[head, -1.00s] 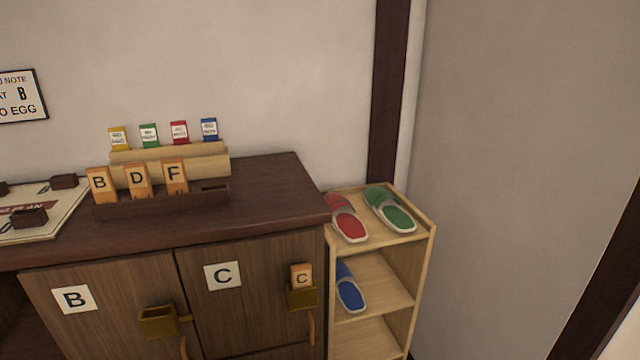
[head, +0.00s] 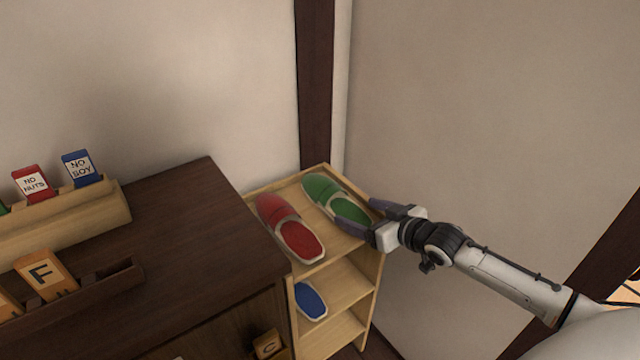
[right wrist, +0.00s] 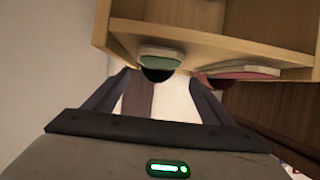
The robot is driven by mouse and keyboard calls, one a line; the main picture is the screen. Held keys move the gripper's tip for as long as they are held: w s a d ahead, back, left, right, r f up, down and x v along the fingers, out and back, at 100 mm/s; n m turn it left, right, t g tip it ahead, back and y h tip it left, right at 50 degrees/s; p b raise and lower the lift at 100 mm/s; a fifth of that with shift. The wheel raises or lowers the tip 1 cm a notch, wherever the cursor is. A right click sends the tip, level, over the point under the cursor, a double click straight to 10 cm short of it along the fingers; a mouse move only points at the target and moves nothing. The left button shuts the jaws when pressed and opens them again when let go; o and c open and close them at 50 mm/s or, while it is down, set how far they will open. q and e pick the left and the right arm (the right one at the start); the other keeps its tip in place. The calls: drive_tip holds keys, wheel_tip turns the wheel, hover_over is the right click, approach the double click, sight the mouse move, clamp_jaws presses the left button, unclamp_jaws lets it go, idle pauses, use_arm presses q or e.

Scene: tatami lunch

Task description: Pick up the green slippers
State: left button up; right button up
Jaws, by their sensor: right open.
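The green slippers (head: 322,189) lie on the top shelf of the small wooden rack, at its right side, beside the red slippers. In the head view my right gripper (head: 358,218) comes in from the right, its open fingers at the near end of the green slippers. One finger overlaps them in the picture; I cannot tell whether it touches. In the right wrist view the green slippers (right wrist: 160,55) show at the shelf edge, beyond and between the open fingers (right wrist: 160,92). My left gripper is not in view.
The red slippers (head: 291,230) lie just left of the green ones. Blue slippers (head: 311,300) are on the shelf below. The rack (head: 335,255) stands between a dark cabinet (head: 190,235) and the right wall (head: 460,120). Card holders stand on the cabinet.

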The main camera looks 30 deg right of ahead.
sight(337, 200)
drive_tip(key=shift+w+f, duration=0.15)
drive_tip(key=shift+w, duration=0.9)
drive_tip(key=shift+b+x, duration=0.35)
drive_tip(key=shift+x, duration=1)
drive_tip(key=shift+b+x, duration=0.4)
drive_tip(key=shift+x, duration=2.1)
drive_tip(key=shift+d, duration=0.1)
drive_tip(key=c, duration=0.9)
drive_tip(key=shift+c, duration=0.2)
